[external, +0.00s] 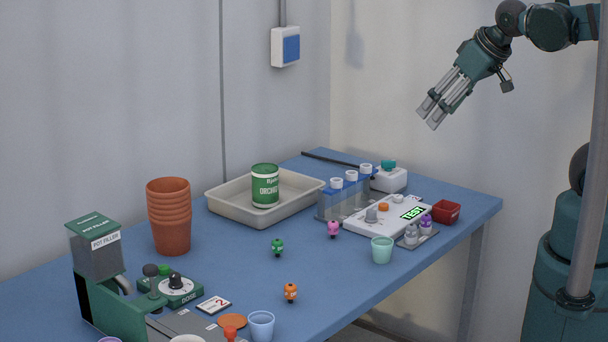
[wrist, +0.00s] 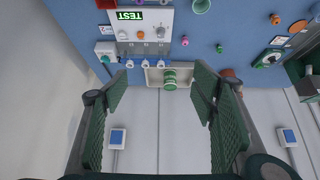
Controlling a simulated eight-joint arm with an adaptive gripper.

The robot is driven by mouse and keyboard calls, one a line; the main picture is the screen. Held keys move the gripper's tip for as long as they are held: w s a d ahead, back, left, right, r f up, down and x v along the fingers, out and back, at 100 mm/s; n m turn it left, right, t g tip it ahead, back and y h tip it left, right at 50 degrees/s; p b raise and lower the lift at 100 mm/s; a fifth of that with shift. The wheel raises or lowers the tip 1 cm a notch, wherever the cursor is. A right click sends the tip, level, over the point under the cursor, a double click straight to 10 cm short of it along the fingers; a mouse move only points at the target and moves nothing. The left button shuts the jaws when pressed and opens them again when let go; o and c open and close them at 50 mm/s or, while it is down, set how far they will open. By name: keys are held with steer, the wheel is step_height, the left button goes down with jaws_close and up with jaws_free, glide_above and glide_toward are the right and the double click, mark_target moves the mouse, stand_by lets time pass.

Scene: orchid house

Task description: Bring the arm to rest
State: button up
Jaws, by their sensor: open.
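My gripper (external: 431,112) is raised high above the right end of the blue table (external: 350,290), well clear of everything on it. Its fingers point down and to the left in the external view. In the wrist view my gripper (wrist: 160,95) shows its two green finger pads wide apart with nothing held between them. Beyond the gap the green can (wrist: 170,79) stands in the pale tray, far below the fingers.
The table holds a can (external: 265,186) in a tray (external: 222,209), stacked pots (external: 170,215), a tube rack (external: 327,208), a tester (external: 358,224), a red box (external: 446,212), cups, small figures and a pot filler (external: 97,255). A wall box (external: 285,47) hangs behind. Air around the gripper is free.

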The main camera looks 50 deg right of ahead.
steer(key=shift+f, duration=0.15)
steer(key=shift+f+b, duration=0.85)
steer(key=shift+b, duration=0.15)
stand_by(0.8)
